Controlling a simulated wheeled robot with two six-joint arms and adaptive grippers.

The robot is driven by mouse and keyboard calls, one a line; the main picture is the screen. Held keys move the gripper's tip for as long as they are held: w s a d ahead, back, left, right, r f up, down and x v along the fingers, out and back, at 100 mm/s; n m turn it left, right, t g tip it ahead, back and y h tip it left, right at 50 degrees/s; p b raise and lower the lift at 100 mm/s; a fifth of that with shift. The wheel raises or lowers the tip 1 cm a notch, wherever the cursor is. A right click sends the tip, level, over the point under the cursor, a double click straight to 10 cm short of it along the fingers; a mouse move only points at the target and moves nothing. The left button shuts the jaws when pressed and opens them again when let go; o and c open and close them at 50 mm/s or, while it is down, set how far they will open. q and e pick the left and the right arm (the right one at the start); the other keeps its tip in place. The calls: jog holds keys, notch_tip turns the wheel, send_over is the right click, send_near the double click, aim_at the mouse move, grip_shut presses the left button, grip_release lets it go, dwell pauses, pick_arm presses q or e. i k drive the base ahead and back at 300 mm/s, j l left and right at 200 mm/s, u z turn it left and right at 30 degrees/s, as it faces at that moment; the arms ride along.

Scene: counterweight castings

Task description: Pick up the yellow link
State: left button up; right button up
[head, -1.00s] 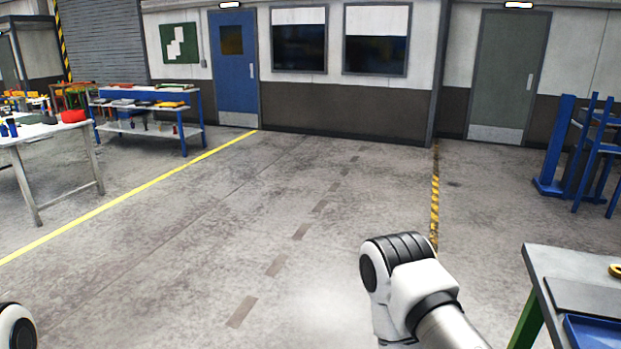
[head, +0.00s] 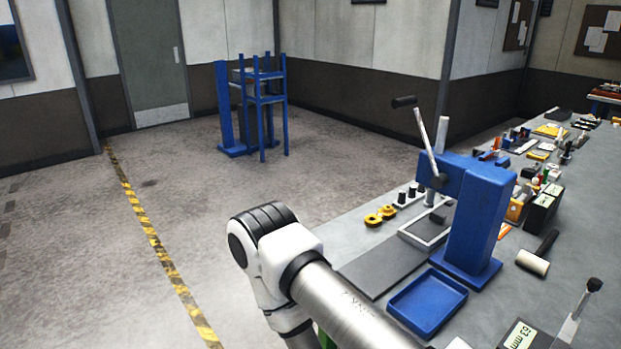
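The yellow link (head: 373,220) lies on the grey workbench (head: 345,222) near its far left edge in the head view. It looks like two joined rings with dark holes. It is beside a row of black-topped pegs and left of a blue lever press (head: 476,215). Nothing of mine touches it. A white and black section of one of my arms shows in front of the bench, left of and below the link. Neither gripper is in the picture.
A blue tray (head: 427,303) and a dark flat plate (head: 384,266) lie in front of the press. A mallet (head: 537,255) and many small parts lie further right. A blue stand (head: 262,105) is on the floor behind. Floor left of the bench is clear.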

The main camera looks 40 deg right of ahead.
aim_at(371, 220)
jog(key=i+z, duration=0.2)
jog(key=i, duration=0.35)
jog(key=i+j+z, duration=0.2)
jog(key=i, duration=0.3)
jog(key=i+j+z, duration=0.15)
jog(key=i, duration=0.4)
